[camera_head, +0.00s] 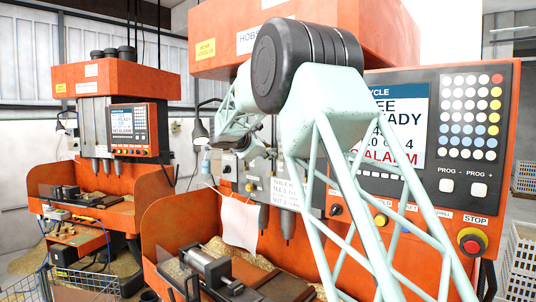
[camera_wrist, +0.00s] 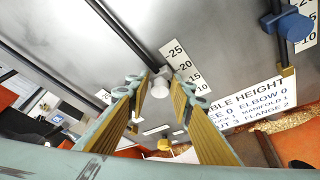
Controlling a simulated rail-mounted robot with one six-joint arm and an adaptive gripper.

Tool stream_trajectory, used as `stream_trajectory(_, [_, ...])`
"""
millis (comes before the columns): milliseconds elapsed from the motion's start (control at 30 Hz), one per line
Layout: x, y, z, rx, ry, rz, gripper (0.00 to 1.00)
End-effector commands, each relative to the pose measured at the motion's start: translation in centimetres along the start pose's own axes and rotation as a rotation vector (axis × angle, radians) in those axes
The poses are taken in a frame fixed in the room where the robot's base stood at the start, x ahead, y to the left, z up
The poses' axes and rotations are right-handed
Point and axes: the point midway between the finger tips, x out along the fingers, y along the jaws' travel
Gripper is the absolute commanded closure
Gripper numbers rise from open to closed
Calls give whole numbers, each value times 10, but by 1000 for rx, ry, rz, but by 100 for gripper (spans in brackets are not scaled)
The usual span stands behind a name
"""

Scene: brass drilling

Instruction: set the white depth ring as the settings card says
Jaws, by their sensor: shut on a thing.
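In the wrist view, the white depth ring (camera_wrist: 160,86) sits at the end of a dark rod. My gripper (camera_wrist: 158,76) is shut on it, with its two yellow-and-green fingers on either side. A scale plate (camera_wrist: 180,57) marked 25, 20, 15 and 10 lies just right of the ring; the exact reading cannot be told. A white sign (camera_wrist: 255,103) headed "...ble height" is partly covered by the right finger. In the head view, a card (camera_head: 285,192) with small writing hangs on the orange drill; most of its text is unclear. My arm hides the gripper and ring there.
A blue ring (camera_wrist: 292,25) is on another rod with its own scale at the upper right. The control panel (camera_head: 440,150) shows "ALARM" in red. A vise (camera_head: 207,268) stands in the drill's chip-strewn tray. A second orange drill (camera_head: 115,77) stands at the left.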

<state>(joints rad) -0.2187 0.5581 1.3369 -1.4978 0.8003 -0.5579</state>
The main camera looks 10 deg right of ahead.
Motion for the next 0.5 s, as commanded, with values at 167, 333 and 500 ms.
stream_trajectory(167, [-6,15,14,1,-1,2,98])
stream_trajectory(333, [-6,17,15,1,-1,3,98])
stream_trajectory(500, [-7,18,16,1,-2,5,98])
